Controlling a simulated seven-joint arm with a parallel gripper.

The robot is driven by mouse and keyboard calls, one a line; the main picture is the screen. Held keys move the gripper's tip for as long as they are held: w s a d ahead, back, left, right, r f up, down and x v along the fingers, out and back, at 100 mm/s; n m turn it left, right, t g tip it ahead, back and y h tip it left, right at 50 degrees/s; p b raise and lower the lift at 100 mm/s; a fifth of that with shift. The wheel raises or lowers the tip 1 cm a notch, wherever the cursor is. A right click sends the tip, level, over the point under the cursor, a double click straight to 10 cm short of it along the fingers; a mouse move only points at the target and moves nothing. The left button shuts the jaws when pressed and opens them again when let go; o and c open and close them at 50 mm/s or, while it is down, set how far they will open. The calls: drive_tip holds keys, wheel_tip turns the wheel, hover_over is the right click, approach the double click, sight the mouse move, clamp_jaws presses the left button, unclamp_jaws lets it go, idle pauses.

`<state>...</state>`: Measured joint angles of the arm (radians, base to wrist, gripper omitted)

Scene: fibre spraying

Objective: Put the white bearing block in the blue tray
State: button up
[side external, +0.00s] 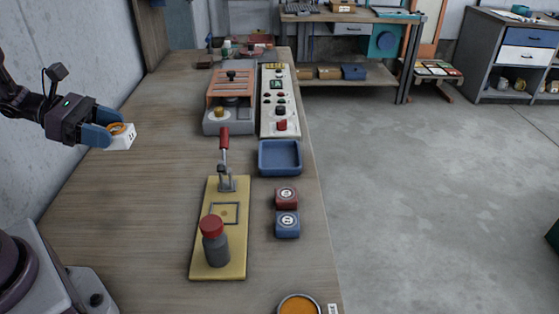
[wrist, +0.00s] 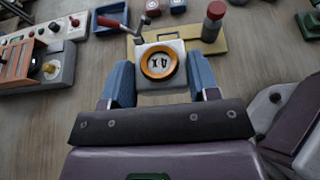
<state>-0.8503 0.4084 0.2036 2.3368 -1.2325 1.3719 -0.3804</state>
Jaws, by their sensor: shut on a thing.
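The white bearing block (side external: 120,139) has an orange ring and dark markings, and it also shows in the wrist view (wrist: 161,65). My gripper (side external: 108,130), with blue fingers, is shut on the block and holds it above the left part of the bench. In the wrist view the block sits between the two fingers of my gripper (wrist: 162,82). The blue tray (side external: 280,157) lies on the bench to the right of the block, well apart from it, and looks empty. The tray also shows at the top of the wrist view (wrist: 110,18).
A yellow board (side external: 204,262) with a red-handled clamp (side external: 225,160) and a red-capped bottle (side external: 215,242) stands between block and tray. A red block (side external: 286,197) and a blue block (side external: 287,225) lie in front of the tray. A control panel (side external: 267,127) and machine (side external: 215,118) stand behind.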

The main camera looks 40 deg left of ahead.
wheel_tip(320, 180, up, 2)
drive_tip(key=shift+r, duration=0.2)
drive_tip(key=w+a+f, duration=0.2)
drive_tip(key=w, duration=0.7)
hover_over(273, 161)
wheel_tip(273, 161, down, 16)
drive_tip(key=shift+a+f, duration=0.1)
drive_tip(key=shift+f, duration=2.35)
